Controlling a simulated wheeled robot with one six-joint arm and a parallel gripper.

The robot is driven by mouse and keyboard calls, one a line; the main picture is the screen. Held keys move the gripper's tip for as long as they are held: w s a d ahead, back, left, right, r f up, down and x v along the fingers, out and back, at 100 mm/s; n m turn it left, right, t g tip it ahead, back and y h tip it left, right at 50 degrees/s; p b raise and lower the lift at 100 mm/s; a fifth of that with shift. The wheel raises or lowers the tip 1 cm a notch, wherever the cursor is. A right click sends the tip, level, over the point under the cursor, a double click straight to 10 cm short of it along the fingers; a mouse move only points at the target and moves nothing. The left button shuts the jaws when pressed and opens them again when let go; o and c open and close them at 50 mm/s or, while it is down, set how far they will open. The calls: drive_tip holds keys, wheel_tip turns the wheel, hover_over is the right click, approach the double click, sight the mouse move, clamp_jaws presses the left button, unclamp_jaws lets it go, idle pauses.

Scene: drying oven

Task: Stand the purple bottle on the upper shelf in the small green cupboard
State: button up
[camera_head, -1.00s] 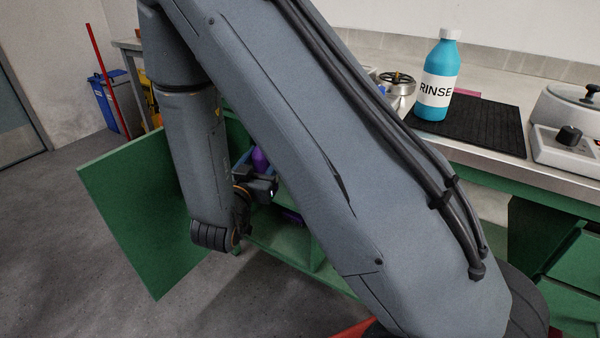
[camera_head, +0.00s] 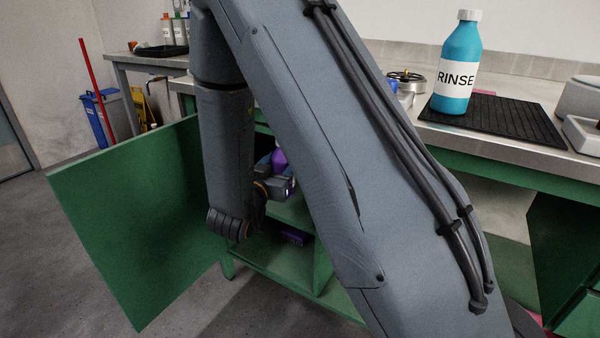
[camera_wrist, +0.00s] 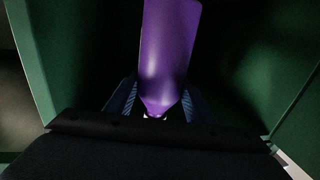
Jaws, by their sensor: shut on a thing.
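The purple bottle (camera_head: 279,160) shows small in the head view, partly hidden by my arm. In the wrist view the purple bottle (camera_wrist: 168,50) stands out between the two fingers. My gripper (camera_head: 280,186) is shut on it; the gripper also shows in the wrist view (camera_wrist: 155,104). The small green cupboard (camera_head: 322,268) is open, its door (camera_head: 125,220) swung out to the left. The gripper and bottle are at the cupboard's upper opening, with green walls on both sides in the wrist view. Whether the bottle touches the shelf is hidden.
A purple item (camera_head: 294,236) lies in the cupboard's lower compartment. On the steel counter above are a blue RINSE bottle (camera_head: 458,70) and a black mat (camera_head: 500,120). The open door stands close left of my arm. Floor is clear in front of the door.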

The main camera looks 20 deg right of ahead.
drive_tip(key=s+d+b+x, duration=0.1)
drive_tip(key=b+x, duration=0.1)
drive_tip(key=x, duration=0.7)
wheel_tip(320, 180, down, 7)
drive_tip(key=b, duration=0.3)
drive_tip(key=shift+d, duration=0.25)
drive_tip(key=shift+f, duration=0.2)
drive_tip(key=o, duration=1.6)
drive_tip(key=shift+c, duration=0.2)
